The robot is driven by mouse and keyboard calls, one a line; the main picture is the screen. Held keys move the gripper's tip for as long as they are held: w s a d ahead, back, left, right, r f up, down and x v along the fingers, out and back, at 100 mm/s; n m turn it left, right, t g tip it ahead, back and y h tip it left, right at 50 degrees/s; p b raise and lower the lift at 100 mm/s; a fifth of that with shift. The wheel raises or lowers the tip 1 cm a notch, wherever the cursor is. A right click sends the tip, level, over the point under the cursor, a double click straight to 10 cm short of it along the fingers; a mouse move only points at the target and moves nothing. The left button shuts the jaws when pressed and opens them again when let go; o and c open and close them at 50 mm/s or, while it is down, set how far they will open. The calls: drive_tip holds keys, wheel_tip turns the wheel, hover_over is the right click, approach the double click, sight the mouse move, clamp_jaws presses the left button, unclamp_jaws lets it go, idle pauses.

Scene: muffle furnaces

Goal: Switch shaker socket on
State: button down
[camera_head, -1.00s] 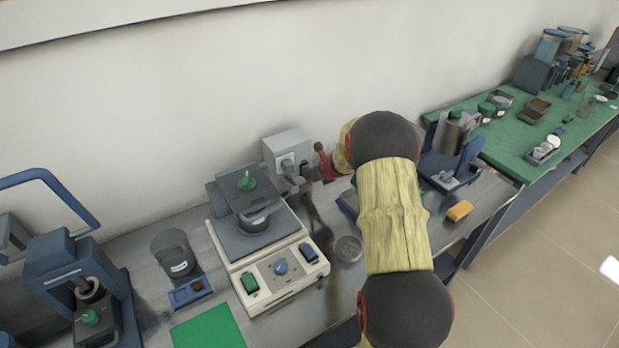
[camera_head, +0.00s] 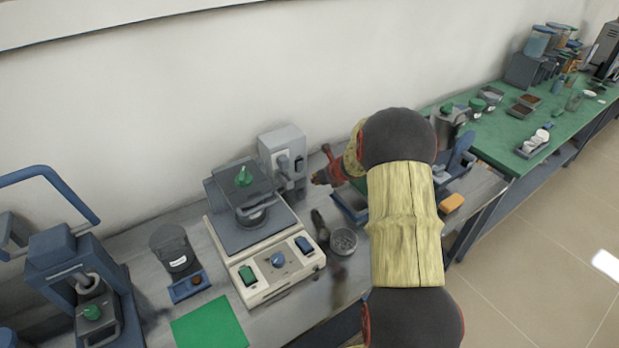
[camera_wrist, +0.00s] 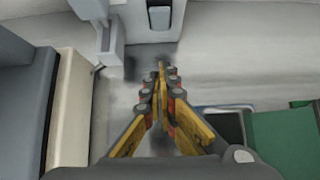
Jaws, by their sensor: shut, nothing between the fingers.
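The grey socket box (camera_head: 283,160) stands at the back of the bench, just behind and right of the beige shaker (camera_head: 275,268) with its grey platform. I cannot tell which way the switch is tipped. My gripper (camera_wrist: 162,70) is shut and empty, its tips in front of and below the switch, apparently apart from it. In the head view my gripper (camera_head: 318,178) is right of the box, partly hidden by my arm.
The shaker's side (camera_wrist: 70,110) stands close on the left in the wrist view. A round metal dish (camera_head: 343,241) and a dark cup (camera_head: 174,250) are on the bench. A framed tray (camera_wrist: 222,125) lies to the right. An orange block (camera_head: 452,203) lies farther right.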

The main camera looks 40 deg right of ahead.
drive_tip(key=s+r, duration=0.2)
drive_tip(key=s, duration=0.1)
drive_tip(key=s+r, duration=0.1)
drive_tip(key=s, duration=0.1)
drive_tip(key=shift+a+p, duration=0.2)
drive_tip(key=shift+p, duration=0.2)
drive_tip(key=s+a+r+n+g+y, duration=0.35)
drive_tip(key=s+a+n, duration=0.75)
drive_tip(key=a+n, duration=0.6)
drive_tip(key=s+a+r+n+h, duration=0.3)
drive_tip(key=s+a+r+n, duration=1.3)
drive_tip(key=s+r+n, duration=0.3)
drive_tip(key=shift+s+a+n, duration=0.3)
drive_tip(key=shift+s+a, duration=0.1)
drive_tip(key=shift+s, duration=0.2)
